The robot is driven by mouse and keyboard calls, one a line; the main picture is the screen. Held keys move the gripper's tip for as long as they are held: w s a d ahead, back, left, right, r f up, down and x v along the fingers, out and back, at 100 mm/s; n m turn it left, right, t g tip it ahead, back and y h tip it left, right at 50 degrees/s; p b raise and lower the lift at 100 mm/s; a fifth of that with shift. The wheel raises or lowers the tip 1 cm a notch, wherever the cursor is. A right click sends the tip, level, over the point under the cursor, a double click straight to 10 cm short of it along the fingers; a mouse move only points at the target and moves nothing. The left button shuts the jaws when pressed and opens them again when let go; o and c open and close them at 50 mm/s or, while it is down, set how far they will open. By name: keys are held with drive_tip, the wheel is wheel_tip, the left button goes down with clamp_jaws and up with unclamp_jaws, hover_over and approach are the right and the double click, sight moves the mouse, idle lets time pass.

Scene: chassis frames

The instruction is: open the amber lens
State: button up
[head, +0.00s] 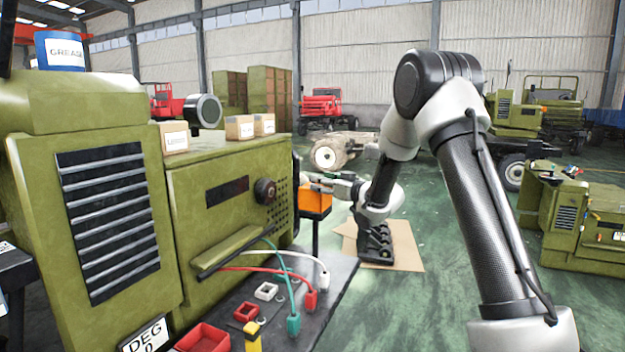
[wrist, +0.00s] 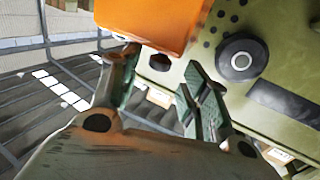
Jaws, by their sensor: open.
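The amber lens (head: 313,203) is an orange, box-like piece at the right end of the green chassis, on top of a dark post. In the wrist view the orange piece (wrist: 160,22) fills the top middle, just beyond my fingers. My gripper (head: 332,183) is at the lens's upper right edge in the head view. In the wrist view my gripper (wrist: 160,82) is open, with one finger on each side below the lens. No object shows between the fingers. I cannot tell whether a finger touches the lens.
The green chassis (head: 215,165) has a dark knob (head: 265,191) left of the lens. Red, white and green cables (head: 268,269) run to a dark bench (head: 335,275) with small trays. Cartons (head: 240,127) stand on top. The green floor (head: 440,235) at right is mostly open.

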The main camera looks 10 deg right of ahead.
drive_tip(key=x, duration=0.5)
drive_tip(key=shift+d, duration=0.1)
clamp_jaws()
